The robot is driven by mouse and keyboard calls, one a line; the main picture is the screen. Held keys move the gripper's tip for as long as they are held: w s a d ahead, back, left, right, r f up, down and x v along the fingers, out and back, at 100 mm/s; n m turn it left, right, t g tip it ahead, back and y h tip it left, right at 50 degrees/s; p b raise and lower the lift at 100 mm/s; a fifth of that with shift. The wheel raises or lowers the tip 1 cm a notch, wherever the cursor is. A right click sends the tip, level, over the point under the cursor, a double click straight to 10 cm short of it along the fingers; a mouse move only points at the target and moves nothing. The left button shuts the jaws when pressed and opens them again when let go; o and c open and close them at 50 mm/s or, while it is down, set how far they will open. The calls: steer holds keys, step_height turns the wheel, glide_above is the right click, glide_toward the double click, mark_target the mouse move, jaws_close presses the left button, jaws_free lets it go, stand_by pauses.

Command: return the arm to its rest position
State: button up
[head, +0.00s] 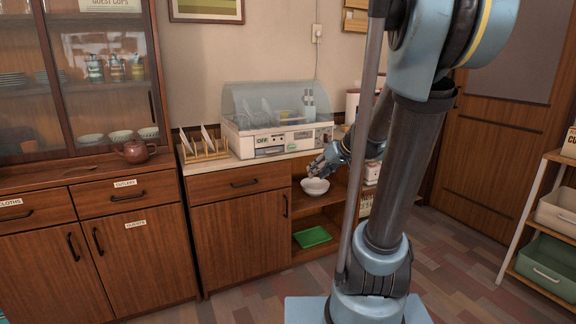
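My arm stands on the right of the head view, and its forearm reaches back and down towards the open shelf of the wooden counter. My gripper (313,171) is just above a white bowl (315,187) on that shelf. The fingers are too small to show whether they are open or shut, or whether they touch the bowl's rim.
A dish dryer (283,142) with a clear cover stands on the counter above, holding dishes. A wooden plate rack (204,153) is at its left. A green tray (312,237) lies on the lower shelf. A shelf rack (540,230) is at right.

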steer(key=s+d+f+m+g+h, duration=0.1)
steer(key=s+d+f+h, duration=0.1)
steer(key=s, duration=0.6)
steer(key=s+d+f+m+g+h, duration=0.1)
steer(key=s+d+f+h, duration=0.1)
steer(key=s+f, duration=0.3)
steer(key=s+d+f+m+g+h, duration=0.2)
steer(key=s+d+f, duration=0.1)
steer(key=s, duration=0.9)
steer(key=shift+s+d+f, duration=0.2)
steer(key=shift+s+d, duration=0.15)
steer(key=shift+d, duration=0.05)
